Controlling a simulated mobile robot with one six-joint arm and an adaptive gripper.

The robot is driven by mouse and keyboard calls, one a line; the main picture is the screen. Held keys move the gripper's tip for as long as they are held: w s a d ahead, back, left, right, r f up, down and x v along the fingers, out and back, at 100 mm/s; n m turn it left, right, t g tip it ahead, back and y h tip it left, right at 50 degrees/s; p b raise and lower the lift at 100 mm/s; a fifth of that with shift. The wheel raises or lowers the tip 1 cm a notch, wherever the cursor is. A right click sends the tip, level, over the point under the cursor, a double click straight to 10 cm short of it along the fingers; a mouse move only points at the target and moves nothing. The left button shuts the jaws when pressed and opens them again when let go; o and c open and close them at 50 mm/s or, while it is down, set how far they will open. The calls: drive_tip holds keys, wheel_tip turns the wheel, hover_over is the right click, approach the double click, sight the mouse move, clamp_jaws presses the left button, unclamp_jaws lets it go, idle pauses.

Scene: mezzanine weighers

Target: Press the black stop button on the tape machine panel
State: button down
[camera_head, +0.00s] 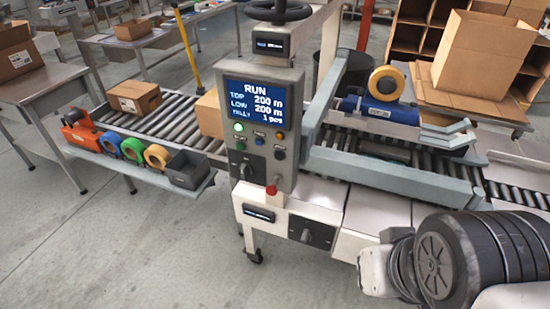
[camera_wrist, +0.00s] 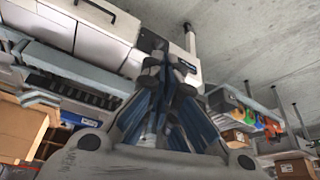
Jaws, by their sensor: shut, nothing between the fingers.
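The tape machine panel (camera_head: 283,176) stands upright in the middle of the head view, facing me. Its blue screen reads RUN. A dark rotary switch and a red knob (camera_head: 271,190) sit lower. My gripper (camera_wrist: 163,62) is shut and empty in the wrist view, its fingers drawn together in front of the white machine body. The fingertips are not visible in the head view, and the black button cannot be made out in the wrist view.
A roller conveyor (camera_head: 175,118) with boxes runs left behind the panel. A side shelf (camera_head: 150,176) holds tape rolls, an orange dispenser and a grey bin. A grey guard rail (camera_head: 395,178) is right of the panel. The floor at front left is clear.

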sight(279, 157)
drive_tip(key=w+a+f+n+t+y+p, duration=0.15)
drive_tip(key=w+a+n, duration=0.25)
drive_tip(key=w, duration=0.5)
drive_tip(key=w+a+f+n+t+p, duration=0.2)
drive_tip(key=w+a+f+n, duration=0.15)
drive_tip(key=w, duration=0.45)
drive_tip(key=w+a+f+n+t+y+p, duration=0.1)
drive_tip(key=w+a+n+t+p, duration=0.1)
drive_tip(key=w+a+n, duration=0.5)
drive_tip(key=w+a+f+n+t+y+p, duration=0.2)
drive_tip(key=w+a+f+n, duration=0.2)
drive_tip(key=a+f, duration=0.1)
drive_tip(key=shift+f, duration=0.5)
drive_tip(key=shift+w+d, duration=0.1)
drive_tip(key=shift+w, duration=0.1)
drive_tip(key=shift+w+d+p, duration=0.2)
drive_tip(key=shift+w+d, duration=0.3)
drive_tip(key=shift+w, duration=0.85)
drive_tip(key=shift+w+d+p, duration=0.25)
drive_tip(key=shift+w+d, duration=0.25)
drive_tip(key=shift+w, duration=0.85)
drive_tip(key=shift+w+d+p, duration=0.2)
drive_tip(key=shift+w+d, duration=0.3)
drive_tip(key=shift+w, duration=0.85)
drive_tip(key=shift+w, duration=0.1)
drive_tip(key=shift+w+d+b, duration=0.15)
drive_tip(key=shift+w+b, duration=0.15)
drive_tip(key=shift+b, duration=0.1)
